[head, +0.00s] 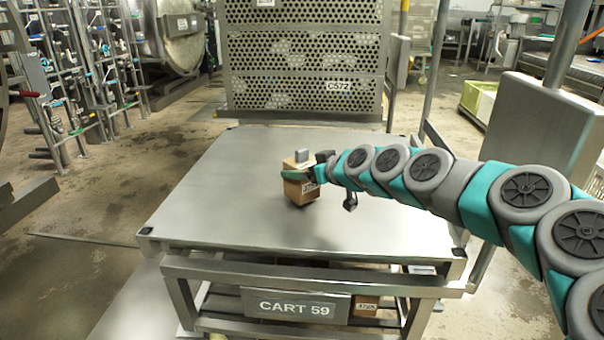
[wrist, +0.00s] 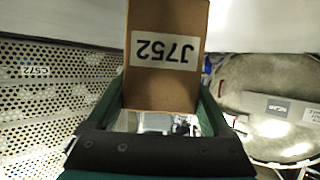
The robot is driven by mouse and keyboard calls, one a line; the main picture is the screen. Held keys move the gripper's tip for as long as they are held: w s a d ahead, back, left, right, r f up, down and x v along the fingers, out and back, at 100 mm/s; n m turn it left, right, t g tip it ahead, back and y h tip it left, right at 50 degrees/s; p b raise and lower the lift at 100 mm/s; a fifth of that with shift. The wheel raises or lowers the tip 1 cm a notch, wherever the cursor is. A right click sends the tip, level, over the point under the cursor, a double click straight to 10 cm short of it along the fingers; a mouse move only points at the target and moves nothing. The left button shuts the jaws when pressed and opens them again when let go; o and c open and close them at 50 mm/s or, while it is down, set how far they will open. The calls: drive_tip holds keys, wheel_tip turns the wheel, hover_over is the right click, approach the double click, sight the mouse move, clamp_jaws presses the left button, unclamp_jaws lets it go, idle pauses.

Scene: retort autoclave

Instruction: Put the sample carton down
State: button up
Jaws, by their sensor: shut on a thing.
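The sample carton (head: 300,190) is a small brown cardboard box held over the top of the cart marked CART 59 (head: 225,200). In the wrist view the carton (wrist: 165,85) fills the middle, with a white label reading J752, upside down in that view. My gripper (head: 297,176) is shut on the carton, with one green finger visible across it in the head view. In the wrist view a green finger shows on each side of the carton. I cannot tell from the head view whether the carton's base touches the cart top.
The rest of the cart's flat metal top is clear. Another small carton (head: 366,306) sits on the cart's lower shelf. A perforated metal crate labelled C572 (head: 300,110) stands behind the cart. A grey box on a post (head: 545,130) stands at right.

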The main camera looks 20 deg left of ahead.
drive_tip(key=shift+f, duration=0.35)
drive_tip(key=shift+f, duration=0.2)
drive_tip(key=o, duration=1.2)
drive_tip(key=shift+r, duration=0.1)
drive_tip(key=shift+r, duration=0.2)
drive_tip(key=v, duration=1.2)
